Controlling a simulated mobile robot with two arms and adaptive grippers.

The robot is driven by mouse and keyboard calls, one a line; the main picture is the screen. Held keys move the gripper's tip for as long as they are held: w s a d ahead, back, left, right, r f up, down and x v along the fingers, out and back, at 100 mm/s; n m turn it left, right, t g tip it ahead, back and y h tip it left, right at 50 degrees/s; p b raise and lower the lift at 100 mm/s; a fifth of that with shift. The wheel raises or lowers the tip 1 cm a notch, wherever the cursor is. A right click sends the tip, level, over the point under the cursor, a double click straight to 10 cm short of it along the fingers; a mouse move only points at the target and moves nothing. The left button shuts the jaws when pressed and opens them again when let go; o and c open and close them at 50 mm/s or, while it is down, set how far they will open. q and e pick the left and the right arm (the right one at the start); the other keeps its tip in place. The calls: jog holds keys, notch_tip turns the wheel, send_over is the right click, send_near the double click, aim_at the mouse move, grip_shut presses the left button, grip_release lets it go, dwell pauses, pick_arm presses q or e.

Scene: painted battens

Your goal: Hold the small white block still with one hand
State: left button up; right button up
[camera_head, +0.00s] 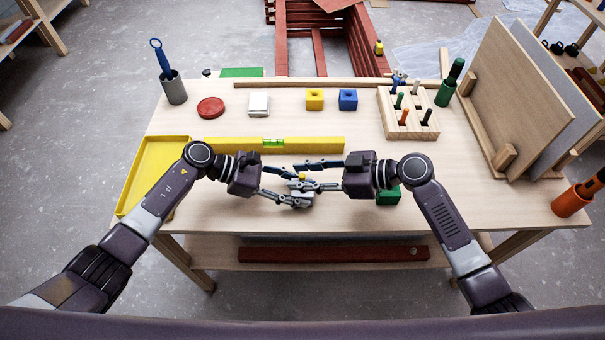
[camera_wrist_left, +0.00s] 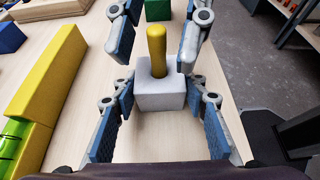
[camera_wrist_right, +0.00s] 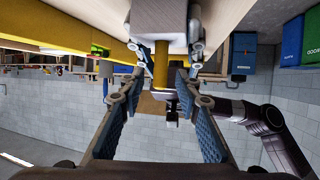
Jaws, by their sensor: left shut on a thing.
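The small white block (camera_wrist_left: 160,98) has a yellow peg (camera_wrist_left: 157,50) standing upright in its top. My left gripper (camera_head: 293,186) is shut on the white block, with one finger on each side of it in the left wrist view. My right gripper (camera_wrist_right: 162,82) is open, with its fingers on either side of the yellow peg (camera_wrist_right: 160,66) and gaps showing between them. In the head view the block (camera_head: 301,200) is partly hidden by the crossing fingers.
A yellow level (camera_head: 316,145) lies behind the grippers. A green block (camera_head: 388,197) sits beside my right wrist. A yellow tray (camera_head: 130,196) is at the left. Yellow (camera_head: 314,97) and blue (camera_head: 348,97) blocks and a peg rack (camera_head: 410,130) stand farther back.

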jog(key=v, duration=1.2)
jog(key=shift+r, duration=0.1)
pick_arm(q)
jog(key=o, duration=0.9)
jog(key=shift+o, duration=0.2)
jog(key=v, duration=1.2)
